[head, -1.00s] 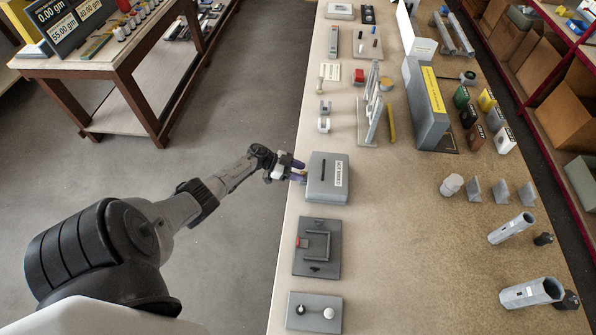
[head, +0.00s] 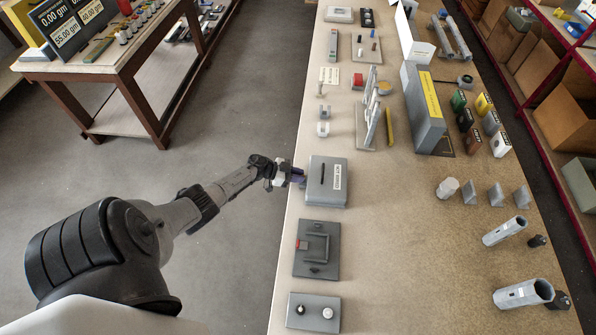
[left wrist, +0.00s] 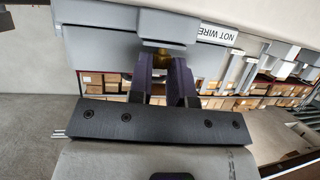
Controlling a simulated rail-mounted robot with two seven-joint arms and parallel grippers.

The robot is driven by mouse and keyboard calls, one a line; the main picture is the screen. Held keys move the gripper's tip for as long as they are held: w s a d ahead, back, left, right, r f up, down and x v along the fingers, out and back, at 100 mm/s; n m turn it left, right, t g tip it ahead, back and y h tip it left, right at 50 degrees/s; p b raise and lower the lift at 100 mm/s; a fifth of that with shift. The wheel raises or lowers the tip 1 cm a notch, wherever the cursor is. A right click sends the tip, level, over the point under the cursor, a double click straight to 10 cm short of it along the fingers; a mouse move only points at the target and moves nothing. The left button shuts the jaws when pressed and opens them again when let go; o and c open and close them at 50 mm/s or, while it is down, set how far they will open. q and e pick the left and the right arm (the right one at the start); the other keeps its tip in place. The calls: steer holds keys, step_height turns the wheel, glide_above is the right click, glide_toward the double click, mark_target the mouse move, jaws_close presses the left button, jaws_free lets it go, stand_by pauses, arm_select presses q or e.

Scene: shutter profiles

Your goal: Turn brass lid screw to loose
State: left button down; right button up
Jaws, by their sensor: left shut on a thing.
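A grey box with a sloping face and a "NOT WIRED" label (head: 338,176) stands at the bench's left edge in the head view. A dark bar or slot (head: 322,174) shows on its top. My left gripper (head: 299,178) is at the box's left side. In the left wrist view the grey box (left wrist: 100,42) fills the upper part, and a small brass piece, the lid screw (left wrist: 158,56), shows between my dark purple fingertips (left wrist: 160,68). The fingers are shut on it and hide most of it. My right gripper is not in view.
A dark grey plate with a raised frame (head: 316,272) lies below the box, with a small two-knob panel (head: 314,311) nearer. White clips (head: 323,128) and a rack stand beyond. Bare bench lies to the box's right; open floor lies to the left.

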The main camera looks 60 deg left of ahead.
arm_select(q)
steer(key=shift+d+n+y+p, duration=0.1)
steer(key=shift+n+y+p, duration=0.35)
steer(key=shift+n+y, duration=0.2)
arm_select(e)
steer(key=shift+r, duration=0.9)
arm_select(q)
steer(key=c, duration=1.1)
jaws_free()
steer(key=shift+o, duration=0.2)
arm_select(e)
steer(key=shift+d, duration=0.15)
arm_select(q)
steer(key=shift+s, duration=0.2)
steer(key=shift+s+a+r, duration=0.15)
steer(key=shift+s+a, duration=0.05)
steer(key=shift+s, duration=0.05)
steer(key=p+v, duration=0.1)
steer(key=v, duration=1.2)
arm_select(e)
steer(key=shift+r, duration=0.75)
